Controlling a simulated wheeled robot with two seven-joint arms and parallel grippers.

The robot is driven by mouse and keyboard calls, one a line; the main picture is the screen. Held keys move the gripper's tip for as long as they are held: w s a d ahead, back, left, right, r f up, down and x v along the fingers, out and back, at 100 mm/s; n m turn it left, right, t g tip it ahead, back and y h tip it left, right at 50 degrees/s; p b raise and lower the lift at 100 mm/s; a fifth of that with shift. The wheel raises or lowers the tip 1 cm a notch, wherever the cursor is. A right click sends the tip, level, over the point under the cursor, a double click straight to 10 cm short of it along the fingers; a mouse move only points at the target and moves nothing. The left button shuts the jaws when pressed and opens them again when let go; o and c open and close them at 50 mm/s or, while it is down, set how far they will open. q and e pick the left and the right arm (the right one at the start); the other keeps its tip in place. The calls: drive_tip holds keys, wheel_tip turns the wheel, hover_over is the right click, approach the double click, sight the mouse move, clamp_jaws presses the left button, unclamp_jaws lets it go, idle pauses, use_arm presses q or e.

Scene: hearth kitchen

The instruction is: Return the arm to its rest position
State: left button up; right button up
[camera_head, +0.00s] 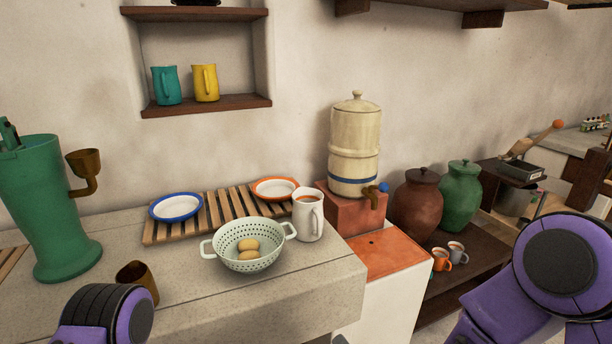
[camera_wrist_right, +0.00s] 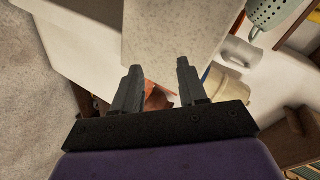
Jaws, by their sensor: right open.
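My right gripper (camera_wrist_right: 159,68) shows in the right wrist view. Its two dark fingers are apart with nothing between them. Past the fingers I see the pale counter edge and part of an orange-red surface. In the head view my right arm's purple link stands at the lower right, and its gripper does not show. A purple link of my left arm shows at the bottom left, in front of the counter (camera_head: 200,255). The left gripper is out of view.
A colander (camera_head: 250,265) with eggs and a white mug (camera_head: 308,222) stand near the counter's right end. Behind are a slatted rack (camera_head: 215,212) and plates. A crock (camera_head: 355,135) stands on an orange block (camera_head: 350,210). Jars (camera_head: 417,205) and small mugs are on a lower shelf.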

drive_tip(key=s+d+f+n+g+h, duration=0.1)
drive_tip(key=s+d+f+g+h, duration=0.2)
drive_tip(key=s+d+f, duration=0.6)
drive_tip(key=s+d+f+n+g+h, duration=0.1)
drive_tip(key=s+d+f+g+h, duration=0.2)
drive_tip(key=s+d+f+g, duration=0.3)
drive_tip(key=s+d+f, duration=0.4)
drive_tip(key=s+d, duration=0.2)
drive_tip(key=s, duration=0.3)
drive_tip(key=shift+d+f+h, duration=0.25)
drive_tip(key=shift+h, duration=0.15)
